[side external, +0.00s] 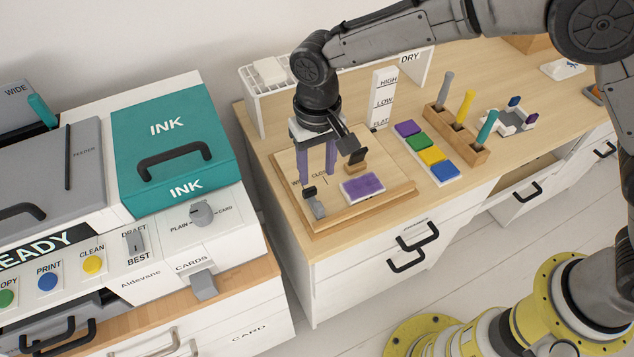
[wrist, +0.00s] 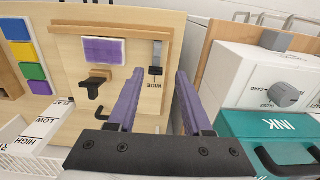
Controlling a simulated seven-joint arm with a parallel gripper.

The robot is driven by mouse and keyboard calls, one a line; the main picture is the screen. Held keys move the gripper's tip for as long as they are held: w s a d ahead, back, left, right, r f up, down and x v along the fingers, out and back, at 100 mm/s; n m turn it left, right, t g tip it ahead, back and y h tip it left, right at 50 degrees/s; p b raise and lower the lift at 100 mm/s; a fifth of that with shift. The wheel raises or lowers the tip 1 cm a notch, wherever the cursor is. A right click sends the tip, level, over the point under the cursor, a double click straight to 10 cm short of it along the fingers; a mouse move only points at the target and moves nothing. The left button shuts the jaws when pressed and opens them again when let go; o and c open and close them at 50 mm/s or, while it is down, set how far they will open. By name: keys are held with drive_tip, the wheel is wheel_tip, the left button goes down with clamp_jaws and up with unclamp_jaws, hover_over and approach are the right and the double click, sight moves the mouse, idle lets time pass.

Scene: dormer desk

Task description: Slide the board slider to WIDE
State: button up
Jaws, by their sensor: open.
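The wooden board (side external: 345,212) lies on the desk; its bare face (wrist: 135,105) also shows in the wrist view. The board slider is a grey piece (side external: 318,208) with a black part (side external: 309,191) at one end. In the wrist view its black part (wrist: 156,71) sits beside the WIDE label (wrist: 157,82). A second label, partly hidden, reads CLOSE (side external: 319,173). My gripper (side external: 318,175) is open and empty above the board, its purple fingers apart. In the wrist view the fingertips (wrist: 160,73) appear on either side of the slider; their height above it is unclear.
A purple pad (side external: 362,187) and a black-topped wooden piece (side external: 356,161) sit on the board, close to my gripper. A strip of coloured pads (side external: 432,155) and a peg rack (side external: 455,135) stand to the right. The printer with its teal INK cover (side external: 170,115) stands left, across a gap.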

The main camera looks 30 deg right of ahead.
wheel_tip(320, 180, up, 2)
drive_tip(key=shift+r, duration=0.2)
idle(0.4)
drive_tip(key=d+r+m+t+y, duration=0.1)
drive_tip(key=d+r+m+t, duration=0.2)
drive_tip(key=d+r, duration=1.25)
drive_tip(key=s+d+r+t, duration=0.2)
drive_tip(key=s+d+r, duration=0.4)
drive_tip(key=s+d, duration=0.4)
drive_tip(key=s+d+f+n, duration=0.1)
drive_tip(key=s+f, duration=0.1)
drive_tip(key=s, duration=0.2)
drive_tip(key=s+d+f+n, duration=0.1)
drive_tip(key=s+d+f, duration=0.1)
drive_tip(key=s, duration=0.3)
drive_tip(key=s+d+f+n+h, duration=0.1)
drive_tip(key=s+d+f, duration=0.1)
drive_tip(key=s+f, duration=0.2)
drive_tip(key=shift+s+t, duration=0.3)
drive_tip(key=shift+s, duration=0.25)
